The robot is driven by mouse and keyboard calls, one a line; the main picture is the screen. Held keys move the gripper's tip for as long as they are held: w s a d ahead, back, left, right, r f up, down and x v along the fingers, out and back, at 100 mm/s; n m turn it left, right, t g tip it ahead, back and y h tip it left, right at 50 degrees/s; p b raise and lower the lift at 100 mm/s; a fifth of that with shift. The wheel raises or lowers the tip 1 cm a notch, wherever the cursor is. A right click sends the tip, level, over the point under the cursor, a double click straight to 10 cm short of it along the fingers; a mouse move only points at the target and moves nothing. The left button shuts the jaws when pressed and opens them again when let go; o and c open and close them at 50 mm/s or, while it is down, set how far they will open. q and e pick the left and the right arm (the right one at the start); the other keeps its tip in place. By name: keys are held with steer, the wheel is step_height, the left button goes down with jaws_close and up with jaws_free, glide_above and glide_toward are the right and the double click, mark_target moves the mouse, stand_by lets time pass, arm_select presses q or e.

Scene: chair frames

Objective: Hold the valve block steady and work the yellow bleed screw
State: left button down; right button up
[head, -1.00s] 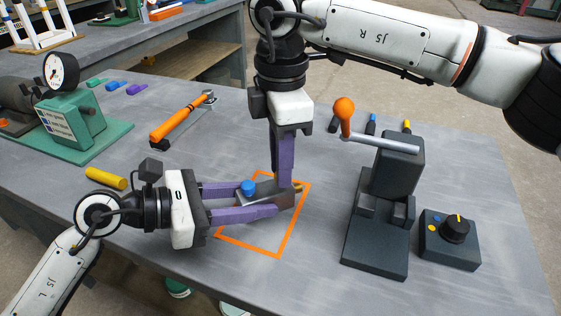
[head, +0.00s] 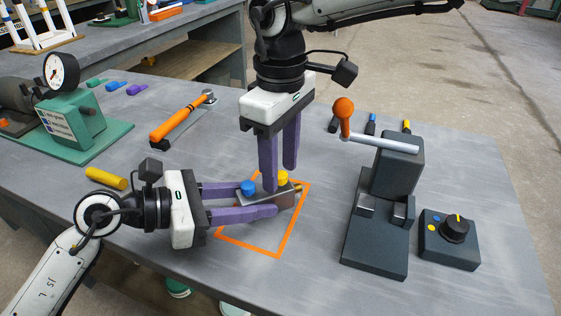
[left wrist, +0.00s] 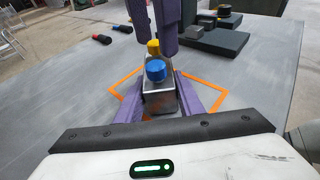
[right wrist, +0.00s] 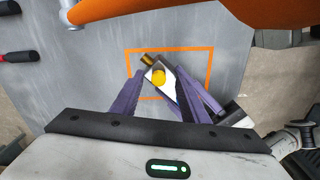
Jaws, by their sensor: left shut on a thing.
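The grey metal valve block (head: 268,197) lies inside the orange square outline on the table. A blue knob (head: 248,187) and the yellow bleed screw (head: 282,178) stand on its top. My left gripper (head: 262,202) is shut on the block from the left, one finger along each side; the left wrist view shows the block (left wrist: 160,100) between them. My right gripper (head: 280,179) points down over the yellow screw with its fingers apart. In the right wrist view the yellow screw (right wrist: 158,77) shows between the open fingers, with no visible contact.
A black press stand (head: 375,245) with an orange-knobbed lever is to the right, beside a dark dial box (head: 450,250). An orange-handled tool (head: 180,120) lies behind left, and a yellow cylinder (head: 106,178) lies left. A green gauge unit (head: 75,118) stands at far left.

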arm_select(q)
steer(key=shift+f, duration=0.5)
steer(key=c, duration=1.3)
jaws_free()
steer(key=shift+a, duration=0.1)
steer(key=shift+o, duration=0.9)
steer(key=shift+r, duration=0.25)
arm_select(e)
step_height(320, 180, up, 12)
arm_select(q)
steer(key=v, duration=1.1)
steer(key=shift+s+a+r, duration=0.15)
steer(key=shift+a+r, duration=0.05)
steer(key=shift+a, duration=0.15)
